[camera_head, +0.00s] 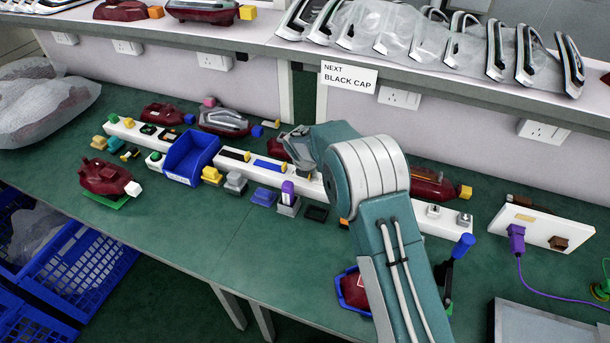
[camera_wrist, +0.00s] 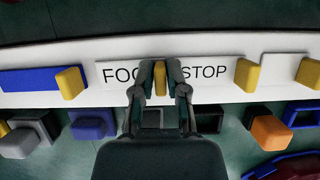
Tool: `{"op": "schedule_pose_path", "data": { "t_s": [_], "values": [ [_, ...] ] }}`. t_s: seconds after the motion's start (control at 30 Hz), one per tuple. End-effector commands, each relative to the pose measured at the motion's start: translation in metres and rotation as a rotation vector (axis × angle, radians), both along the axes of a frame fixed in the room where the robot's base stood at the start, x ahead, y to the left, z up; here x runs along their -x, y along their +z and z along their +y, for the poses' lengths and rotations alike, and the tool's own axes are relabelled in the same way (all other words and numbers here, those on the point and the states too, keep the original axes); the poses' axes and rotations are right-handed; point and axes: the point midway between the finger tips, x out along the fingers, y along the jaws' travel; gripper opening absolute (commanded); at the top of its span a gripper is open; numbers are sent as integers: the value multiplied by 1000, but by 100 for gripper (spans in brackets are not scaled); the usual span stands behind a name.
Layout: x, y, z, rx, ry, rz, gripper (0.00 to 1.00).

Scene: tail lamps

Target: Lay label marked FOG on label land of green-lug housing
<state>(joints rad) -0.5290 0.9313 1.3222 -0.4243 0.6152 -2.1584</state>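The FOG label (camera_wrist: 122,74) lies on a white strip in the wrist view, with a yellow tab (camera_wrist: 160,77) at its right end. My gripper (camera_wrist: 160,85) has one finger on each side of this tab, with narrow gaps showing. The gripper covers part of the label's end. A dark red housing (camera_head: 352,289) sits in a blue cradle at front, partly behind my arm. A small green piece (camera_head: 449,309) shows past the arm; I cannot tell whether it is this housing's lug.
The STOP label (camera_wrist: 204,73) lies just right of my gripper. A blue bin (camera_head: 191,157) and several coloured blocks stand along the strip. A dark red housing (camera_head: 104,176) with a white lug is at left. A white board (camera_head: 543,227) with a purple plug is at right.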

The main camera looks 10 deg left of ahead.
Motion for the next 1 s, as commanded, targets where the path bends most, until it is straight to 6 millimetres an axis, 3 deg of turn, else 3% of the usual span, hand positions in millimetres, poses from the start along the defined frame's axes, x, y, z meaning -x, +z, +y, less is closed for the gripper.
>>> {"op": "schedule_pose_path", "data": {
  "t_s": [0.53, 0.73, 1.0],
  "values": [
    [0, 7, -1, -1, 0, 1, 0],
    [2, 35, -1, -1, -1, 0, 0],
    [34, 83, -27, -3, 0, -1, 0]
  ]
}}
